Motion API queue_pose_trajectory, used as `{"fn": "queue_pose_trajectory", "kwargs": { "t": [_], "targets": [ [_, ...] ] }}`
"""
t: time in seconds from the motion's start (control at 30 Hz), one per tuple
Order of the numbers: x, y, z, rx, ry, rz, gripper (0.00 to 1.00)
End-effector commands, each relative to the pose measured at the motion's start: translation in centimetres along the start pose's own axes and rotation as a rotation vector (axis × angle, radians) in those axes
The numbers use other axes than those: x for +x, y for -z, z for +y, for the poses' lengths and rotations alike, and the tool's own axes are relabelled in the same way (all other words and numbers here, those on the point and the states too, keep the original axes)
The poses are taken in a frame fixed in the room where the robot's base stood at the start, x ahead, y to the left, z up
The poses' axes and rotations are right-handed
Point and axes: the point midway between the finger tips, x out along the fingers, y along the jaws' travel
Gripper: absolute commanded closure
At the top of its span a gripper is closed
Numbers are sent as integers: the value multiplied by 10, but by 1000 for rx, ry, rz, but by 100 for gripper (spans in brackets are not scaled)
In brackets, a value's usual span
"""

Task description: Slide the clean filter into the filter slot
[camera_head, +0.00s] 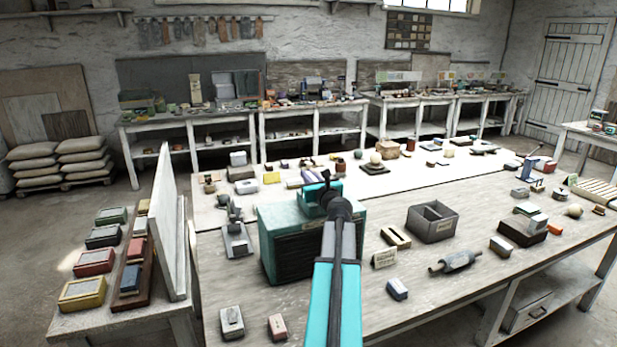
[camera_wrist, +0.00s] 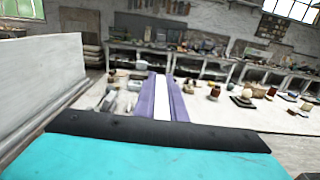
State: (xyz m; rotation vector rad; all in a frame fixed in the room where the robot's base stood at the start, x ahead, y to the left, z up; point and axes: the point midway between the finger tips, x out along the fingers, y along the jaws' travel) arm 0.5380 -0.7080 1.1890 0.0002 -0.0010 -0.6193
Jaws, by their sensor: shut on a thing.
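My gripper (camera_wrist: 161,88) points forward over the bench, with its two lilac fingers close together. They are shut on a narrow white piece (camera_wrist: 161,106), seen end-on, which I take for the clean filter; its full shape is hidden. In the head view my teal arm reaches over a teal-green box (camera_head: 284,238) with dark slats on its front and a small label. My arm hides the box's right part and some of its top. I cannot make out the filter slot, nor tell whether the white piece touches the box.
A tall pale panel (camera_head: 168,225) stands on the side table at the left; it also shows in the wrist view (camera_wrist: 40,85). The bench's front right has bare patches.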

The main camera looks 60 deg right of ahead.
Motion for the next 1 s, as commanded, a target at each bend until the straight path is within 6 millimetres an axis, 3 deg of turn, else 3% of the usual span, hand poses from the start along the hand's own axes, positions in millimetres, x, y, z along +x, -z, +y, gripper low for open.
{"fn": "queue_pose_trajectory", "kwargs": {
  "t": [0.83, 0.87, 0.9, 1.0],
  "targets": [
    [0, 14, 0, 0, 0, 0, 100],
    [0, 14, 0, 0, 0, 0, 86],
    [0, 14, 0, 0, 0, 0, 79],
    [0, 14, 0, 0, 0, 0, 68]
  ]
}}
